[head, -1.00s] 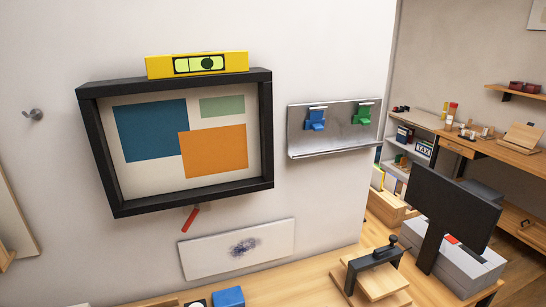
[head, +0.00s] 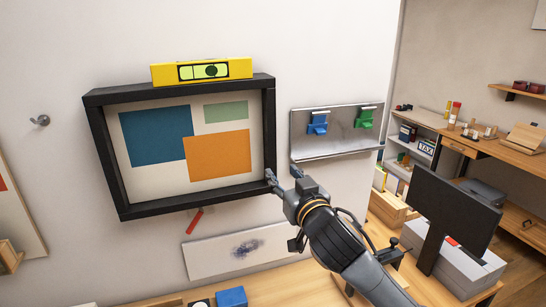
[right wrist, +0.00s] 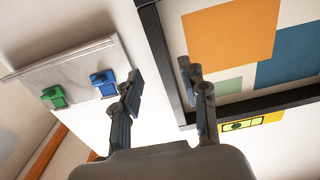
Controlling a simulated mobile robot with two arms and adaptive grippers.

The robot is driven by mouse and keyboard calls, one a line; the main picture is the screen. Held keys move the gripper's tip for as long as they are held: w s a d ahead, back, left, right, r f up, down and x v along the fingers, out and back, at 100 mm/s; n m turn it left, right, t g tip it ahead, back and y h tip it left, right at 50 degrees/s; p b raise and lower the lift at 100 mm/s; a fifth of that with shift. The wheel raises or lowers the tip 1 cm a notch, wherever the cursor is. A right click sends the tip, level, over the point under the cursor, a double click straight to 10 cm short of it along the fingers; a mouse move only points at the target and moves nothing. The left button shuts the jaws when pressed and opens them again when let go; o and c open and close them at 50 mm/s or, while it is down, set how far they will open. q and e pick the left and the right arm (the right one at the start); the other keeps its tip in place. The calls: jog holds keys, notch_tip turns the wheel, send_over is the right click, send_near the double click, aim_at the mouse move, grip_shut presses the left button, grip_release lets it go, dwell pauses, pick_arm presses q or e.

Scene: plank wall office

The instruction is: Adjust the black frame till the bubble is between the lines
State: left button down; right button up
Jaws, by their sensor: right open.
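The black frame (head: 103,155) hangs on the wall around a print of coloured blocks. Its right side bar also shows in the right wrist view (right wrist: 160,50). A yellow spirit level (head: 243,69) lies along its top edge. The dark round bubble (head: 211,71) sits right of the middle of the green vial; the lines are too small to read surely. My right gripper (head: 283,173) is open at the lower right side of the frame. In the right wrist view its fingers (right wrist: 160,72) appear on either side of the side bar; contact is unclear. My left gripper is out of view.
A metal rail with a blue clip (head: 318,122) and a green clip (head: 364,118) is right of the frame. A red-handled tool (head: 194,221) and a white panel (head: 215,255) are below. A monitor (head: 454,205) stands at right.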

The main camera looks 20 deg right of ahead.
aim_at(273, 161)
jog(key=w+p, duration=0.2)
jog(key=w, duration=0.5)
jog(key=shift+a+r, duration=0.1)
jog(key=shift+w, duration=0.35)
grip_shut()
